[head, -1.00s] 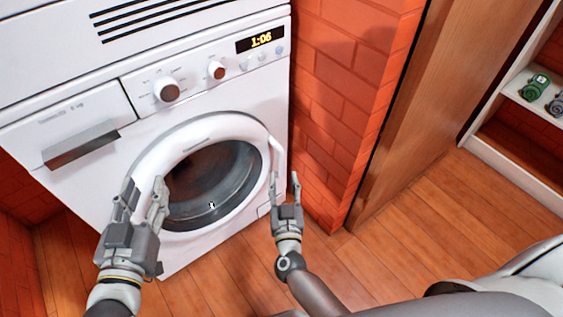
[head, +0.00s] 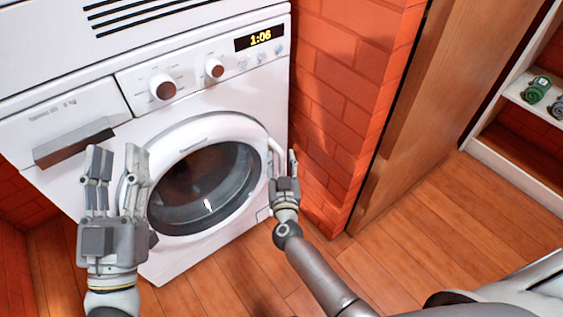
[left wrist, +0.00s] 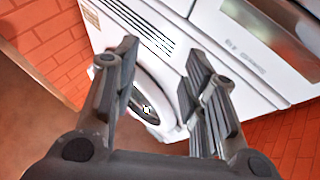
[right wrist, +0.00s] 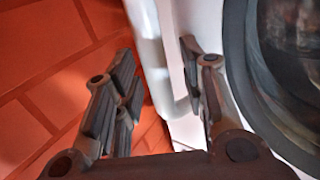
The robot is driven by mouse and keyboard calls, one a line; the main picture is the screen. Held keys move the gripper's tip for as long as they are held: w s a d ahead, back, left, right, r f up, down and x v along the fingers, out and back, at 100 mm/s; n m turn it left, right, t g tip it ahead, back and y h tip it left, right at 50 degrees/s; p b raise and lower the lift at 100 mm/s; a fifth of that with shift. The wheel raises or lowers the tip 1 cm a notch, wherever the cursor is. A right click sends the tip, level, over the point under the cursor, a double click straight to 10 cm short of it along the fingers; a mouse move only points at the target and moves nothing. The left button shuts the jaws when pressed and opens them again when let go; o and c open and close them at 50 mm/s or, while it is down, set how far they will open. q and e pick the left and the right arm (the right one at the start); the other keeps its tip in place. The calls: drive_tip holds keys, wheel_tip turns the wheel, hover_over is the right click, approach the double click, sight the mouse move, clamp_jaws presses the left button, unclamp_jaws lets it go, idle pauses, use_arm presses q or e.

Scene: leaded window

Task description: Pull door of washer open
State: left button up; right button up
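The white washer (head: 220,100) stands ahead with its round door (head: 230,126) shut; the dark glass (head: 190,190) faces me. The white door handle (head: 274,146) is on the door's right side. My right gripper (head: 282,158) is open at the handle. In the right wrist view, the white handle bar (right wrist: 150,60) runs between the spread fingers of the right gripper (right wrist: 158,85), with gaps visible on both sides. My left gripper (head: 116,152) is open and empty, in front of the washer left of the door; it also shows open in the left wrist view (left wrist: 158,65).
A red brick wall (head: 335,100) rises close to the right of the washer and my right gripper. A wooden panel (head: 425,110) and a white shelf (head: 515,180) with small items stand further right. The wooden floor (head: 420,230) is clear.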

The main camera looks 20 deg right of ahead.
clamp_jaws()
drive_tip(key=shift+s, duration=0.1)
